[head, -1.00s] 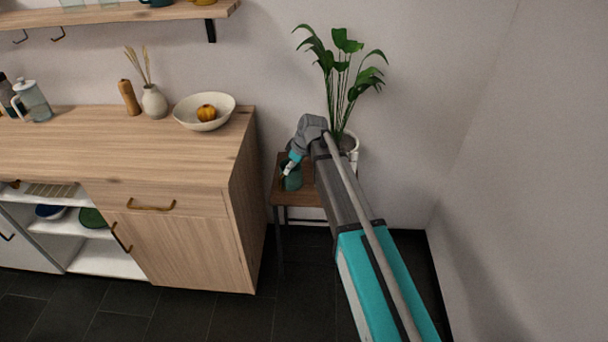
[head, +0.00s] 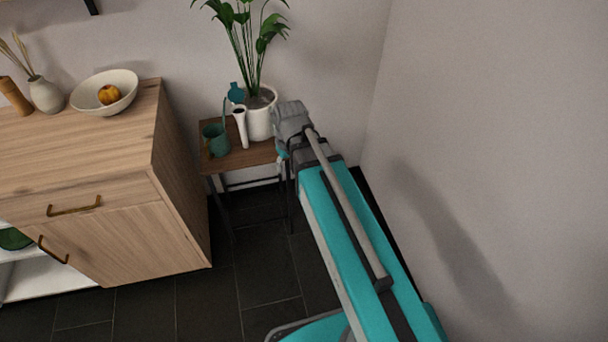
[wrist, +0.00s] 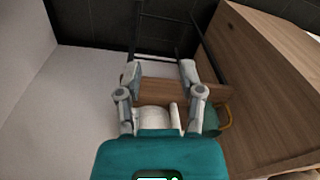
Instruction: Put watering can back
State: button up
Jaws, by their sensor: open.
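The dark green watering can (head: 214,141) stands upright on the small wooden side table (head: 262,155), near its left end. A thin spout rises from it to a teal head in front of the plant pot. In the wrist view the can (wrist: 211,117) is partly hidden behind my gripper's body, with its brass-coloured handle at the right. My gripper (wrist: 159,70) is open, with nothing between its fingertips; the table's edge shows beyond them. It is apart from the can, to its right. In the head view my arm hides most of the gripper.
A white pot (head: 260,118) with a tall leafy plant stands at the back of the table, and a slim white object (head: 241,128) stands between pot and can. The wooden cabinet (head: 180,180) is close on the left, with a bowl (head: 104,93) on top. A wall bounds the right.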

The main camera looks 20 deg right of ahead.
jog(key=s+d+m, duration=0.2)
jog(key=s+d, duration=0.1)
jog(key=s, duration=0.2)
jog(key=shift+s+d+m+h, duration=0.15)
jog(key=shift+d+m+h, duration=0.15)
jog(key=shift+d+h, duration=0.1)
dwell(0.8)
